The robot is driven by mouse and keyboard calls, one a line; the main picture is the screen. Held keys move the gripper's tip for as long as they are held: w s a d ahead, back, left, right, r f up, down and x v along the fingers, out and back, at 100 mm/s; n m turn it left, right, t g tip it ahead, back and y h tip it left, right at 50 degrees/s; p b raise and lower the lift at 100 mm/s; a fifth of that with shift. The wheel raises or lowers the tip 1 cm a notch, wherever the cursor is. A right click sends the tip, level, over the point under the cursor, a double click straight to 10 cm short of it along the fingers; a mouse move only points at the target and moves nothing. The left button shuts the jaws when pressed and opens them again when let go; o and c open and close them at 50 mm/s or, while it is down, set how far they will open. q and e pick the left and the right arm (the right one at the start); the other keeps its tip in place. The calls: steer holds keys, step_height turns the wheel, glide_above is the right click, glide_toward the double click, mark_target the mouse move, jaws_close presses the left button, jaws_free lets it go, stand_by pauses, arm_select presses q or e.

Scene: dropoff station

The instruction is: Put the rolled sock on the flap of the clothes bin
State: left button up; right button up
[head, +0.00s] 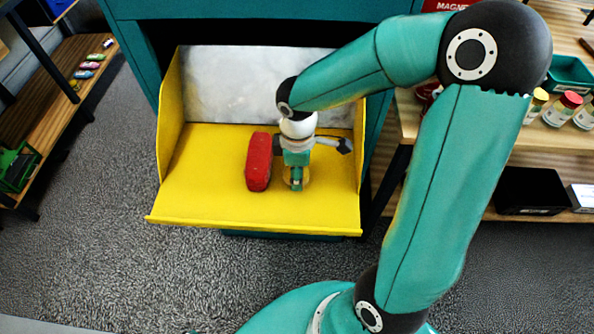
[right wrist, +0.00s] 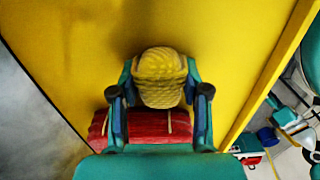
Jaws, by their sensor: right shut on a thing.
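The clothes bin (head: 135,30) is teal, with its yellow flap (head: 200,203) folded out as a tray with side walls and a grey metal back. My right gripper (head: 296,180) is over the right half of the flap, pointing down. In the right wrist view, my right gripper (right wrist: 160,85) is shut on the rolled sock (right wrist: 161,65), a knitted yellow bundle between the fingers. The sock is close to the yellow surface; I cannot tell whether it touches. In the head view the gripper mostly hides the sock. My left gripper is not in view.
A red elongated item (head: 259,162) lies on the flap just left of the gripper. A wooden shelf (head: 560,140) with jars and a black box (head: 531,191) stands at the right. Another shelf (head: 55,105) is at the left. The grey carpet in front is clear.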

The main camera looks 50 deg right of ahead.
steer(key=shift+f, duration=0.1)
steer(key=o, duration=1.1)
step_height(320, 180, up, 12)
steer(key=shift+r+p, duration=0.15)
steer(key=shift+p, duration=0.4)
